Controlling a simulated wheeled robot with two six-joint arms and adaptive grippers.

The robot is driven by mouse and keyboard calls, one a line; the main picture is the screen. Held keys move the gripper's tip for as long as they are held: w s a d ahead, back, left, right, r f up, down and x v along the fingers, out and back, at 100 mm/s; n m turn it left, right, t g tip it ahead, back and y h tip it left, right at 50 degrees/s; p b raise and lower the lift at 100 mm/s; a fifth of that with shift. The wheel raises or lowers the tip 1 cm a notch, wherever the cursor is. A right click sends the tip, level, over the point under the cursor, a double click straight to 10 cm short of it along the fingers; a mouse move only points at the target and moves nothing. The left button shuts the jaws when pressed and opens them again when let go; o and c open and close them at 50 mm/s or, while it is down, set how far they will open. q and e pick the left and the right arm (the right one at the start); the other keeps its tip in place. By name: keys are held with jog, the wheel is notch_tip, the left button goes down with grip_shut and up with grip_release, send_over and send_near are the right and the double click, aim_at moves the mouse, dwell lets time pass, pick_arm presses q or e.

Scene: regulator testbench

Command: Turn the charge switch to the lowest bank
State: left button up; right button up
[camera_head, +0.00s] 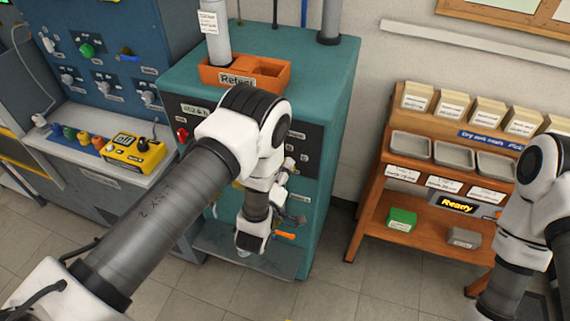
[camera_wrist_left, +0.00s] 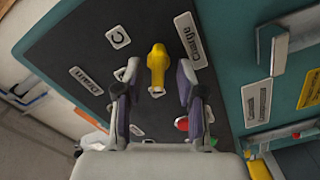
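The charge switch is a yellow knob (camera_wrist_left: 157,66) on the dark panel, beside the "Charge" label (camera_wrist_left: 188,40) in the left wrist view. Its handle runs roughly up and down in that picture. My left gripper (camera_wrist_left: 158,78) is open, with one finger on each side of the knob and visible gaps between. I cannot tell how deep the fingertips reach. A "C" label (camera_wrist_left: 118,37) sits up and left of the knob. In the head view my left arm reaches across the teal machine (camera_head: 315,85) and hides much of its panel. My right gripper is out of view.
A red control (camera_wrist_left: 182,124) sits below the knob in the wrist view. An orange tray (camera_head: 243,78) and a grey cylinder (camera_head: 214,40) top the machine. A wooden rack (camera_head: 377,195) stands right, my right arm in front. A blue bench (camera_head: 60,50) stands left.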

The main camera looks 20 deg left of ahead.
pick_arm(q)
jog(key=shift+w+d, duration=0.3)
jog(key=shift+w, duration=0.1)
jog(key=shift+a, duration=0.15)
grip_shut()
jog(key=m+b, duration=0.6)
jog(key=m, duration=0.5)
jog(key=shift+s+f+m, duration=0.1)
jog(key=shift+f+m, duration=0.05)
jog(key=shift+m, duration=0.25)
dwell(0.4)
